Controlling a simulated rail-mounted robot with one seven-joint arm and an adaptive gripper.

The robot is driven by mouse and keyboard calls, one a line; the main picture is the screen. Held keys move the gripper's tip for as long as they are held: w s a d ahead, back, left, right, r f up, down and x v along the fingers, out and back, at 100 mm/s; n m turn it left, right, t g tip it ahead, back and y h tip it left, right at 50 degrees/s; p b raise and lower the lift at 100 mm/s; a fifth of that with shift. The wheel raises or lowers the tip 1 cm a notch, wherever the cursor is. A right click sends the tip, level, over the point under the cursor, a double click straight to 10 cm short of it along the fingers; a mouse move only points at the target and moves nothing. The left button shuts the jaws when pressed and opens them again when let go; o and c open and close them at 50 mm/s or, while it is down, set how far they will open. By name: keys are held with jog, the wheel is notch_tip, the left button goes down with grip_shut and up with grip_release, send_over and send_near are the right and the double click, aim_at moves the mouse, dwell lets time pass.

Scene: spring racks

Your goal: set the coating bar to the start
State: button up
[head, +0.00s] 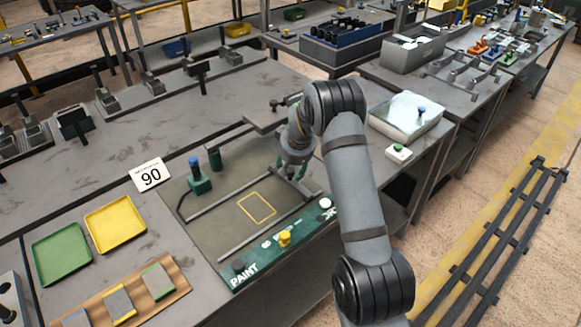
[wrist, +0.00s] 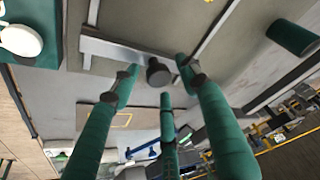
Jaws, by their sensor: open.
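The paint station (head: 222,215) has two parallel grey rails and a yellow rectangle outline (head: 257,208) between them. In the wrist view a grey coating bar (wrist: 105,48) lies across the rails, with a dark round knob (wrist: 158,72) standing on it. My gripper (head: 293,176) is over the right end of the station and hides most of the bar in the head view. In the wrist view its green fingers (wrist: 160,84) are open and spread around the knob. I cannot tell whether any finger touches it.
The green PAINT panel (head: 275,248) carries a yellow knob (head: 285,237) and a white button (head: 325,203). A blue-topped green device (head: 198,178) and a green cylinder (head: 215,158) stand behind. A 90 sign (head: 150,175), yellow tray (head: 115,222) and green tray (head: 62,252) are left.

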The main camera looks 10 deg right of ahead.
jog(key=shift+c, duration=1.4)
jog(key=c, duration=0.4)
jog(key=c, duration=0.4)
jog(key=shift+w+r, duration=0.1)
jog(key=shift+r, duration=0.05)
grip_shut()
